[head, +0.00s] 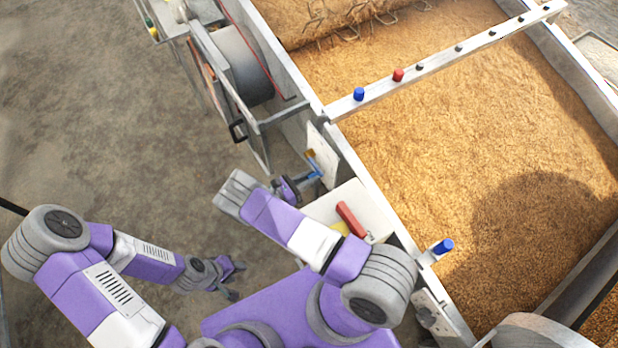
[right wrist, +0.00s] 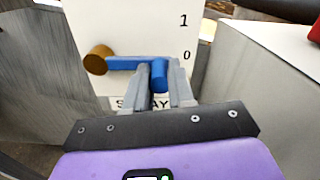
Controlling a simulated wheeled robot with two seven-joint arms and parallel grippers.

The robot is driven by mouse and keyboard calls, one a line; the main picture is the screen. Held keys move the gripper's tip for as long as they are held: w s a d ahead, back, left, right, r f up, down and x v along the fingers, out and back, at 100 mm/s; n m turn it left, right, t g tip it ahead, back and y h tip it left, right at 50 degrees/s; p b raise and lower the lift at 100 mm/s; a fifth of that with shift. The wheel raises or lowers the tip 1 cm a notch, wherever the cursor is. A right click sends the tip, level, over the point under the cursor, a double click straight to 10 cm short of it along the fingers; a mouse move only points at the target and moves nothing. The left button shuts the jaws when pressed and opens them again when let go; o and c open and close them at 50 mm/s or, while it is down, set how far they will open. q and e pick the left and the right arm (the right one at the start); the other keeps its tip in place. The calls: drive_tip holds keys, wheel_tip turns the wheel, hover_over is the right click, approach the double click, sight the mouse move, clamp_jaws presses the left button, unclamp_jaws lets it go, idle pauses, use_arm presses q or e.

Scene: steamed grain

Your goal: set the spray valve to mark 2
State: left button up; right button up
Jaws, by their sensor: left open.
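The spray valve has a blue lever (right wrist: 122,63) on a brass pivot (right wrist: 97,60), on a white panel (right wrist: 130,25). The lever lies level, pointing right at mark 0. Mark 1 is above it; mark 2 is outside the right wrist view. The SPRAY label is partly hidden by my fingers. My right gripper (right wrist: 162,88) is closed around the blue knob at the lever's end, one finger on each side. In the head view, my right gripper (head: 308,180) is at the blue lever (head: 318,164). My left gripper (head: 238,281) is open and empty, low over the floor.
A trough of grain (head: 440,130) fills the right side, with a metal rail across it holding blue and red knobs. A white box (head: 368,205) with a red-handled item (head: 351,220) stands just right of my right gripper. Floor at left is clear.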

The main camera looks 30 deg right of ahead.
clamp_jaws()
drive_tip(key=r+n, duration=0.1)
drive_tip(key=n, duration=0.1)
drive_tip(key=r+n, duration=0.1)
drive_tip(key=shift+w+r+n, duration=0.2)
drive_tip(key=shift+r+n, duration=0.1)
drive_tip(key=shift+n, duration=0.1)
drive_tip(key=shift+w+a+r+n, duration=0.1)
drive_tip(key=shift+w+r+n, duration=0.3)
drive_tip(key=shift+n, duration=0.45)
drive_tip(key=shift+w+d+r+n, duration=0.1)
drive_tip(key=shift+w+r+n, duration=0.15)
drive_tip(key=shift+r+n, duration=0.45)
drive_tip(key=shift+w+a+r+n, duration=0.1)
drive_tip(key=shift+w+r+n, duration=0.25)
drive_tip(key=shift+n, duration=0.6)
drive_tip(key=shift+r, duration=0.1)
drive_tip(key=o, duration=0.7)
unclamp_jaws()
